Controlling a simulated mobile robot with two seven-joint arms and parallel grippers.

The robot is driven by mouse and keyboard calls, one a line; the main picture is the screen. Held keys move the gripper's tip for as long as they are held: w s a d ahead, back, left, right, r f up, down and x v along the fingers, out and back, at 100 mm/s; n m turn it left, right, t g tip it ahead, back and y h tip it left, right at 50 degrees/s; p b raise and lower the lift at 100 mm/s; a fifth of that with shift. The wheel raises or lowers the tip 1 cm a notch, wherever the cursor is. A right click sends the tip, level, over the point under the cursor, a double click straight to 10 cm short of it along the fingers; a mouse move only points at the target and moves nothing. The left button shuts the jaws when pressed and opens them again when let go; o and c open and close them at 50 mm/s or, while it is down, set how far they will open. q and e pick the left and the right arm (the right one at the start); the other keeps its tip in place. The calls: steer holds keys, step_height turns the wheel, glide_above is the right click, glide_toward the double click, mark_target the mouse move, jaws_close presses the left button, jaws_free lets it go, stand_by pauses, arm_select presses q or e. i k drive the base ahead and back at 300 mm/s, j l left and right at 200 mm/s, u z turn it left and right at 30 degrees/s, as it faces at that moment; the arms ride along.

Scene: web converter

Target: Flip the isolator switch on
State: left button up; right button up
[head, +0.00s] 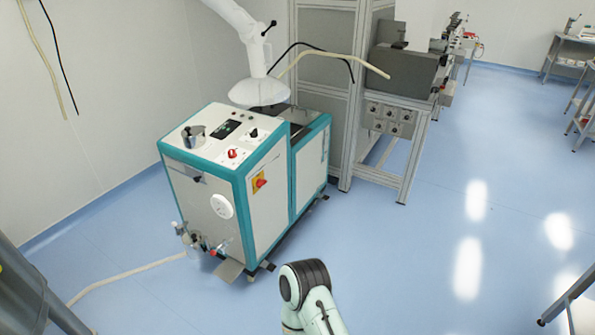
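The isolator switch (260,183) is a red rotary handle on a yellow plate. It is on the upper part of the white side panel of a teal-edged machine cabinet (269,215), left of centre in the head view. The handle looks tilted, but it is too small to read its position. Part of my arm, pale green with a black joint, shows at the bottom centre, in front of the cabinet and apart from it. Neither of my grippers is in view.
A red knob (232,154) and a metal cup (194,136) are on the cabinet top. A pale hose (125,275) lies on the floor at left. A metal frame (345,110) stands behind the cabinet. The blue floor (420,250) to the right is clear.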

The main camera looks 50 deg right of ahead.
mark_target(260, 182)
steer(key=z, duration=1.3)
steer(key=i+l+u, duration=0.1)
steer(key=l, duration=0.25)
steer(key=i+l+u, duration=0.15)
steer(key=l, duration=0.25)
steer(key=i+l+u, duration=0.2)
steer(key=i+l, duration=0.8)
steer(key=i, duration=0.15)
steer(key=i+l+u, duration=0.25)
steer(key=i+l, duration=0.8)
steer(key=l, duration=0.1)
